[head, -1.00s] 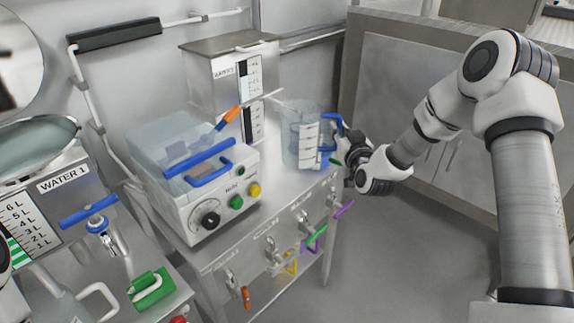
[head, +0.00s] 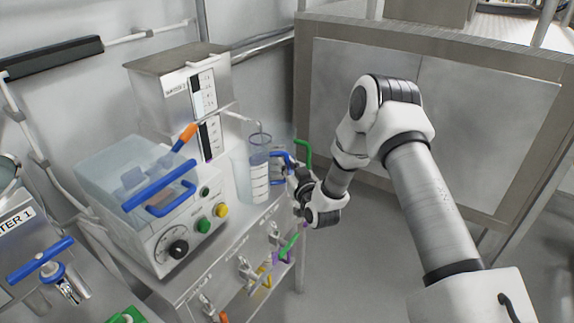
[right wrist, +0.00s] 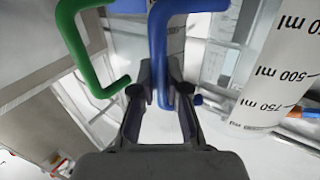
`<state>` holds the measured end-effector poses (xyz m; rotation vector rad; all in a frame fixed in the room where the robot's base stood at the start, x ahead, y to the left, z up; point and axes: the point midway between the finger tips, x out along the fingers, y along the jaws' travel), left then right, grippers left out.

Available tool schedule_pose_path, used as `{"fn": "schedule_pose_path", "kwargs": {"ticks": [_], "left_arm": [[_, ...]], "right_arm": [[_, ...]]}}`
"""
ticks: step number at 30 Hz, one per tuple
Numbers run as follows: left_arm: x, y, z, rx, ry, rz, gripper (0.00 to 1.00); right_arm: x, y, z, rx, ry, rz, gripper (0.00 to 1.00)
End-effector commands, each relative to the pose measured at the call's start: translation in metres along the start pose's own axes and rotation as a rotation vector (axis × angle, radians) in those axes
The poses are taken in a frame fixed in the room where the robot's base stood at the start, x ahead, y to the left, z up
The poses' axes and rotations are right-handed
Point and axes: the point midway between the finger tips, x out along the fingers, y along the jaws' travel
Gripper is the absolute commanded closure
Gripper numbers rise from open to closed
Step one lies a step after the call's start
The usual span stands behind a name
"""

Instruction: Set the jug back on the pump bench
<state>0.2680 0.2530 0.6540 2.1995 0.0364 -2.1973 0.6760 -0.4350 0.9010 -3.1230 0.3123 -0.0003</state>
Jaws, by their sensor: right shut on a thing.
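The clear jug (head: 259,172) with a white measuring scale stands upright at the far right end of the pump bench (head: 205,277), beside the pump unit (head: 165,225). I cannot tell whether its base touches the bench top. My right gripper (head: 297,180) is at the jug's right side, shut on the blue handle (head: 281,157). In the right wrist view the blue handle (right wrist: 159,45) lies between the fingers, and the scale (right wrist: 265,75) shows at the right. A green handle (head: 304,152) stands just behind the gripper. My left gripper is out of view.
The steel tank (head: 165,100) stands behind the pump unit, with a thin spout (head: 240,112) reaching over the jug. Coloured valve levers, including a yellow one (head: 264,276), line the bench front. A steel cabinet (head: 435,120) stands behind; the floor (head: 345,265) to the right is clear.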

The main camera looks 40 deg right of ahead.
Motion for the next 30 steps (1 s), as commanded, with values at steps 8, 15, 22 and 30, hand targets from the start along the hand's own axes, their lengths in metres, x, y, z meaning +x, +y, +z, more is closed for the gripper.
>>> {"fn": "schedule_pose_path", "kwargs": {"ticks": [8,15,22,30], "left_arm": [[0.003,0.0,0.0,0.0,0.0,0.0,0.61],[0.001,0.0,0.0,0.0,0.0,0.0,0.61],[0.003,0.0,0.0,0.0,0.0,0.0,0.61],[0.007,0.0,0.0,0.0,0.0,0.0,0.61]], "right_arm": [[0.0,0.0,0.003,0.0,0.0,0.0,0.62],[0.0,0.0,0.001,0.0,0.0,0.0,0.62],[-0.031,0.0,0.001,0.003,-0.004,0.0,0.62],[-0.099,0.001,0.001,0.003,-0.004,0.002,0.62]]}}
